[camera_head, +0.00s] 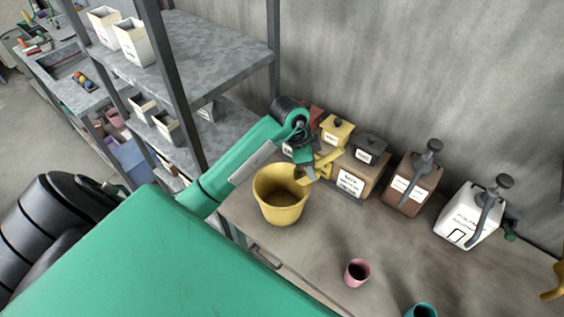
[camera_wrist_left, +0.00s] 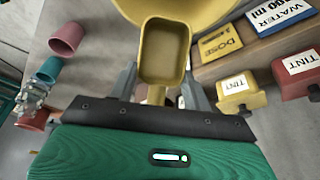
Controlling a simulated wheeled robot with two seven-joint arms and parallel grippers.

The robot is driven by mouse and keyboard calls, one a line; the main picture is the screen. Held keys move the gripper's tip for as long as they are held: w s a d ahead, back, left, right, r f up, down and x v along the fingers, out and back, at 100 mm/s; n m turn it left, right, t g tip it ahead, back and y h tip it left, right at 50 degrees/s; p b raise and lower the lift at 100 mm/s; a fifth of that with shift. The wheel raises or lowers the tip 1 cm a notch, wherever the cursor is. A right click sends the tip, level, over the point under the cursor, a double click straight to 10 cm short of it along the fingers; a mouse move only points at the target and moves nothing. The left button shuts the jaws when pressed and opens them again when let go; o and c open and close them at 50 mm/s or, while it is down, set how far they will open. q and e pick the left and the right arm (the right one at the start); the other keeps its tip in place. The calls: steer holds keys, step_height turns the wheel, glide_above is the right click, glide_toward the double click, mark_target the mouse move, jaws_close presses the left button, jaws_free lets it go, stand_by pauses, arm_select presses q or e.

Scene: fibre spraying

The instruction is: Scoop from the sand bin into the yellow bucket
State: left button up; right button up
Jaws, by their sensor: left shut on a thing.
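The yellow bucket (camera_head: 281,207) stands upright on the table, open at the top, its inside mostly bare yellow-brown. In the left wrist view its rim (camera_wrist_left: 135,10) curves across the top. My left gripper (camera_head: 304,165) is above and behind the bucket's right rim. It is shut on a yellow scoop (camera_wrist_left: 165,52), held by its handle between the fingers. My right gripper is not in view.
A wooden stand (camera_head: 372,172) with a water label is behind the scoop. Small tint boxes, one yellow (camera_head: 337,130), stand by the wall. A pink cup (camera_head: 356,272) and a teal cup (camera_head: 420,310) are at the front. Metal shelves (camera_head: 215,55) rise at left.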

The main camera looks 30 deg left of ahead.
mark_target(322, 163)
arm_select(q)
steer(key=shift+w+d+f+g+y, duration=0.15)
steer(key=shift+w+d+g+y, duration=0.25)
steer(key=shift+d+y, duration=0.1)
steer(key=shift+w+d+r+g+y, duration=0.2)
steer(key=shift+w+d+y, duration=0.1)
steer(key=shift+d, duration=0.1)
steer(key=shift+w+d+r+g+y, duration=0.1)
steer(key=shift+w+d+g+y, duration=0.1)
steer(key=shift+w+d+y, duration=0.15)
steer(key=w+d+f+g+y, duration=0.3)
steer(key=d+f+y, duration=0.1)
steer(key=d+f, duration=0.1)
steer(key=shift+f+y, duration=0.35)
steer(key=shift+f, duration=0.5)
